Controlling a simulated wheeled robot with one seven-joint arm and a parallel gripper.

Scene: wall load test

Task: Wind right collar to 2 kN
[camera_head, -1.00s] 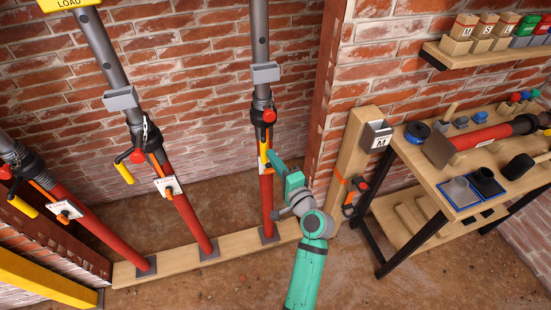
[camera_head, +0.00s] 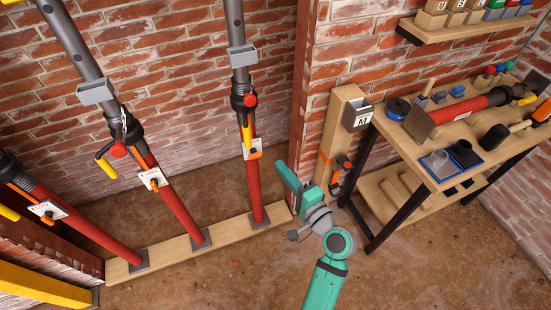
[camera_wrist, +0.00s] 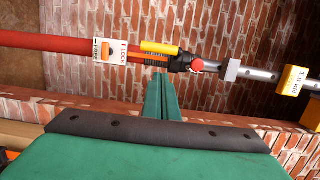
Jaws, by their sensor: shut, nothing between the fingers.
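The right prop has a red lower tube (camera_head: 254,190) and a dark collar (camera_head: 243,95) with a red knob. Its yellow crank handle (camera_head: 247,135) hangs down beside the tube, above a white tag. In the wrist view the prop lies sideways, with the yellow handle (camera_wrist: 159,48) along the collar (camera_wrist: 180,62). A yellow load readout (camera_wrist: 292,80) shows at the right; I cannot read its figure surely. My gripper (camera_head: 279,166) is shut and empty, to the right of the prop and apart from the handle. Its fingers (camera_wrist: 162,90) point toward the prop in the wrist view.
Two more props stand at left, with red tubes (camera_head: 175,205) on a wooden sole plank (camera_head: 175,255). A wooden post (camera_head: 340,130) and a workbench (camera_head: 432,165) with tools stand at right. A brick pier rises behind my gripper. The dirt floor in front is clear.

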